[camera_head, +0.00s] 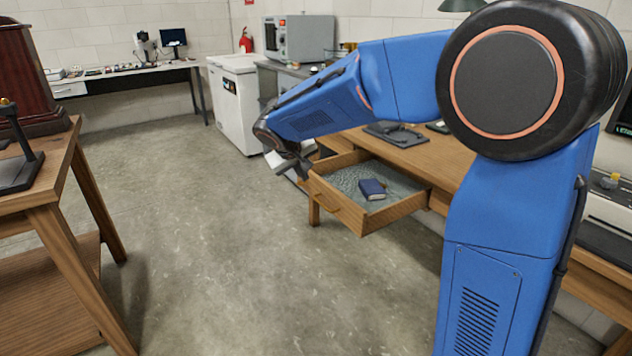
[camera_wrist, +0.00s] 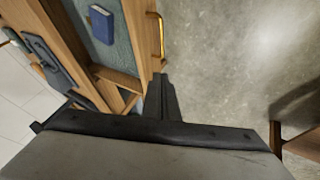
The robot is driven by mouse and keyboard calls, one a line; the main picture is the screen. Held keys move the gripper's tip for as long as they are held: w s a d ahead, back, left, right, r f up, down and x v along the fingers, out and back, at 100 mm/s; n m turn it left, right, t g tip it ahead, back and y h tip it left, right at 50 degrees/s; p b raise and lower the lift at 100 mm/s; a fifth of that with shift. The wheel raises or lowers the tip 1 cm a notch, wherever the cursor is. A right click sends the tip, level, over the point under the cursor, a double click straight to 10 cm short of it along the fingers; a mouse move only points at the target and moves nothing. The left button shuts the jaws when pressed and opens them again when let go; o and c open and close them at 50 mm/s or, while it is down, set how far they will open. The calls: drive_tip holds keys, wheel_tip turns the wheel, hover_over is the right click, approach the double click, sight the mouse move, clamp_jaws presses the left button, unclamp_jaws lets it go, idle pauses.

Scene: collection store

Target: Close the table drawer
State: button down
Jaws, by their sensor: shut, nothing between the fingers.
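The table drawer (camera_head: 392,213) is pulled out from the wooden table (camera_head: 427,163) in the head view. It is lined in grey-green, and a small blue book (camera_head: 372,189) lies inside. My gripper (camera_head: 300,170) is at the drawer's far left corner, its fingers shut and empty. In the wrist view the shut fingers (camera_wrist: 160,85) point at the end of the drawer front (camera_wrist: 143,45), near the brass handle (camera_wrist: 157,35). I cannot tell whether they touch the wood. The blue book (camera_wrist: 102,24) also shows there inside the drawer.
A wooden stand (camera_head: 50,190) is at the left. A white cabinet (camera_head: 235,105) stands behind my gripper. A dark flat object (camera_head: 396,133) lies on the table top. The concrete floor (camera_head: 220,240) in front of the drawer is clear.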

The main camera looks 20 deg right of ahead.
approach(322, 188)
wheel_tip(322, 188, down, 3)
drive_tip(key=a, duration=0.3)
drive_tip(key=shift+w+d+f, duration=0.1)
drive_tip(key=shift+w+d, duration=0.2)
drive_tip(key=shift+d, duration=0.45)
drive_tip(key=shift+w+d+f, duration=0.15)
drive_tip(key=shift+w+d, duration=0.2)
drive_tip(key=shift+d, duration=0.35)
drive_tip(key=shift+w+d+f, duration=0.1)
drive_tip(key=shift+w+d, duration=0.2)
drive_tip(key=shift+d, duration=0.45)
drive_tip(key=shift+d, duration=0.1)
drive_tip(key=w+d, duration=0.2)
drive_tip(key=d, duration=0.6)
drive_tip(key=w+d, duration=0.3)
drive_tip(key=d, duration=0.5)
drive_tip(key=w+d, duration=0.3)
drive_tip(key=d, duration=0.5)
drive_tip(key=shift+d, duration=0.4)
drive_tip(key=shift+a, duration=0.1)
